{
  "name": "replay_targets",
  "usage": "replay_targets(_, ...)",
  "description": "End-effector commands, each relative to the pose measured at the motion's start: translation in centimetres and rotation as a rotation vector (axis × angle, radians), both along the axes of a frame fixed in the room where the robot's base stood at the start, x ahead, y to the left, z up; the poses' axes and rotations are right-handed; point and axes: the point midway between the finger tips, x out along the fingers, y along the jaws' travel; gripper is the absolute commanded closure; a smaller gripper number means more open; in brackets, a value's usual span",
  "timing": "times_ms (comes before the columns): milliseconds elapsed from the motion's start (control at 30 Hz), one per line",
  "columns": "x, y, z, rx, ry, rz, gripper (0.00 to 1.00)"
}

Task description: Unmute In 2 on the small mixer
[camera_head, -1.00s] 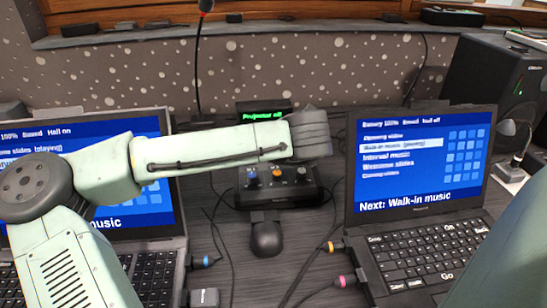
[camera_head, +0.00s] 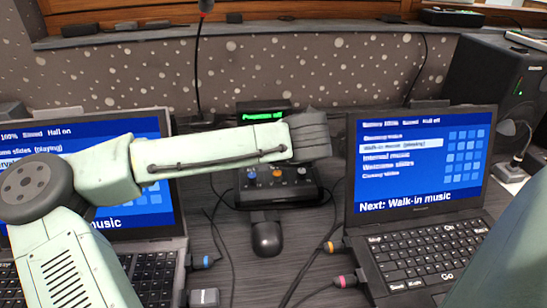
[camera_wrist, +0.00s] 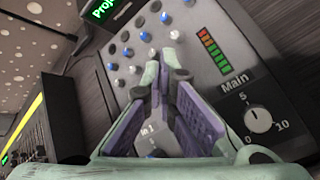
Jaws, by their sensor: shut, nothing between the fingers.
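The small mixer (camera_head: 245,196) is a dark box between the two laptops, partly covered by my arm in the head view. I cannot tell whether the tips touch the panel.
An open laptop stands on each side, the right one (camera_head: 415,160) and the left one (camera_head: 130,210). A green-lit display (camera_head: 263,115) is behind the mixer. A dark mouse-like object (camera_head: 267,238) and cables lie in front. A speaker (camera_head: 490,80) stands at far right.

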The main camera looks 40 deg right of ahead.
Motion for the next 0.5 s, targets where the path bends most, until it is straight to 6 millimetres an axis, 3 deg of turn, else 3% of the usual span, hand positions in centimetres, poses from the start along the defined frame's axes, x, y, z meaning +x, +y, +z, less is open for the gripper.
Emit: replay_targets(500,0.04,-0.05,-0.68,0.0,0.0,0.0,1.0)
